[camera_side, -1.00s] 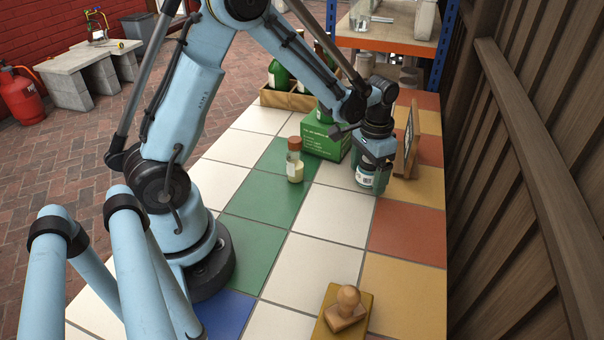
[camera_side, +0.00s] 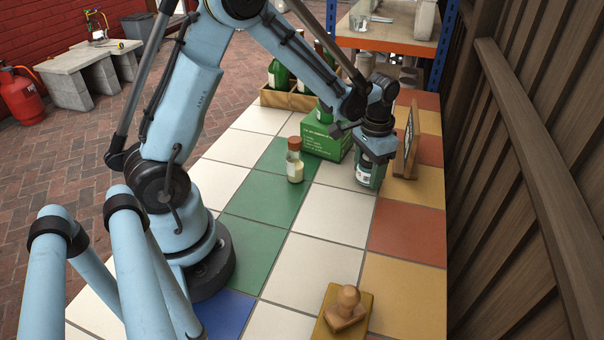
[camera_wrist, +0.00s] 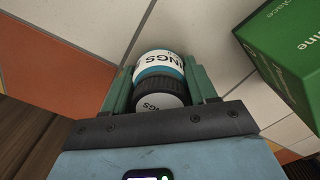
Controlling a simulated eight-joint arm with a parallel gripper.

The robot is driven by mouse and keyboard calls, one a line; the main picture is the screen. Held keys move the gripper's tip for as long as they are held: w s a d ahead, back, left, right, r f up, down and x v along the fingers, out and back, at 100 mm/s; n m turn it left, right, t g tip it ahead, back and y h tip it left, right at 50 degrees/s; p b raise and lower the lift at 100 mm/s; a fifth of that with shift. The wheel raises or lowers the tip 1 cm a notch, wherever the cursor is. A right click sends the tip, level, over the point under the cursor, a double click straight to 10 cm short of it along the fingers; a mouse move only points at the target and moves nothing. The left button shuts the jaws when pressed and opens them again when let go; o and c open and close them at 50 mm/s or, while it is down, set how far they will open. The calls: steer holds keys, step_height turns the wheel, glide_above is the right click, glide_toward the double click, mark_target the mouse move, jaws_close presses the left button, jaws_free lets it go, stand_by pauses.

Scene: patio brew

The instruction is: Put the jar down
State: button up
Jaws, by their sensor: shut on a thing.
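The jar (camera_side: 364,174) has a dark lid and a white and teal label. In the wrist view the jar (camera_wrist: 160,65) sits between the two green fingers, lid toward the camera, with part of the word "INGS" readable. My gripper (camera_side: 371,170) is shut on the jar and points down at the tiled table. The jar is upright, low over or on a white tile near the table's right side. I cannot tell whether its base touches the tile.
A green box (camera_side: 322,138) stands just left of the jar. A small bottle with an orange-brown cap (camera_side: 295,162) is further left. A wooden framed board (camera_side: 408,148) stands close on the right. A wooden stamp (camera_side: 346,306) lies at the front. The tiles (camera_side: 330,215) in front are clear.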

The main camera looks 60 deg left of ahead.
steer(key=shift+r, duration=0.4)
step_height(320, 180, up, 2)
steer(key=shift+r, duration=0.25)
steer(key=s+d+r, duration=0.5)
steer(key=d+r, duration=0.2)
steer(key=d, duration=0.3)
step_height(320, 180, up, 5)
steer(key=n, duration=1.9)
glide_above(268, 141)
steer(key=shift+d+f, duration=0.1)
steer(key=shift+f, duration=7.65)
